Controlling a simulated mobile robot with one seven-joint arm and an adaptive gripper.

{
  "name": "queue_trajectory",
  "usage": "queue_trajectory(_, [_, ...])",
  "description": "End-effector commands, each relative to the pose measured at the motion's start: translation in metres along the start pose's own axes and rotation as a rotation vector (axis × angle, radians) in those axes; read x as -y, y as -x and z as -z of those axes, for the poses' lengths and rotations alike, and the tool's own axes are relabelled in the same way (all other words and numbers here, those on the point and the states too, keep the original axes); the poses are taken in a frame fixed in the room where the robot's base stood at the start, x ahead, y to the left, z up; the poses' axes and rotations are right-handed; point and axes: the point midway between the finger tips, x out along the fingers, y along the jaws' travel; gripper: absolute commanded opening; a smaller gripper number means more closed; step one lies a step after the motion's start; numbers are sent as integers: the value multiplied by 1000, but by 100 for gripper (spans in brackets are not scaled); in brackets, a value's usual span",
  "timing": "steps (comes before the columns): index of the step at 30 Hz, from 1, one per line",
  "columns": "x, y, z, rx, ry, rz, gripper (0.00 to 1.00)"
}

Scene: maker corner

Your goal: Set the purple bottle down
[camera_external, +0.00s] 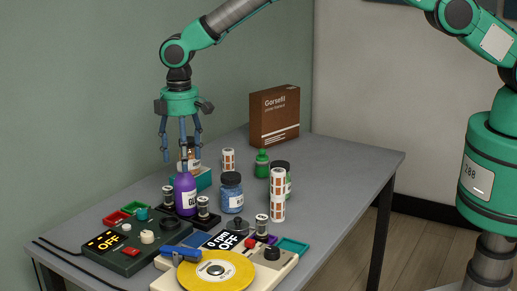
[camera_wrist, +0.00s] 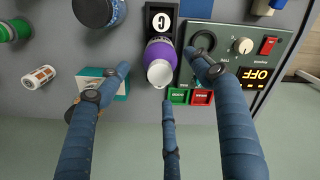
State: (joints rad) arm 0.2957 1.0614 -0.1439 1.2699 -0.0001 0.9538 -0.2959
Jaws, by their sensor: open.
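The purple bottle (camera_external: 185,196) stands upright among the things on the grey table, with a pale label partly visible. In the wrist view the purple bottle (camera_wrist: 160,52) shows from above with its white cap towards me, at the end of a black strip marked with a letter. My gripper (camera_external: 181,152) is open above the bottle, its blue fingers pointing down. In the wrist view my gripper (camera_wrist: 160,80) has its fingers spread around the bottle, with visible gaps at the sides. Whether any finger touches the cap is unclear.
A dark control box (camera_external: 132,247) and a cream device with a yellow disc (camera_external: 216,272) stand in front. A blue jar (camera_external: 231,193) is close on the right. A teal box (camera_wrist: 112,85) is beside the bottle. The table's right rear (camera_external: 345,165) is clear.

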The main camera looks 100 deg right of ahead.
Motion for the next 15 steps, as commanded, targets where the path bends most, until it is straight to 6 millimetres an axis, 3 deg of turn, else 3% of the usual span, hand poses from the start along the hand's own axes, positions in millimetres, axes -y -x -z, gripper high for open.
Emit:
queue_trajectory(6, [0, 30, 0, 0, 0, 0, 66])
queue_trajectory(15, [0, 41, 0, 0, 0, 0, 66])
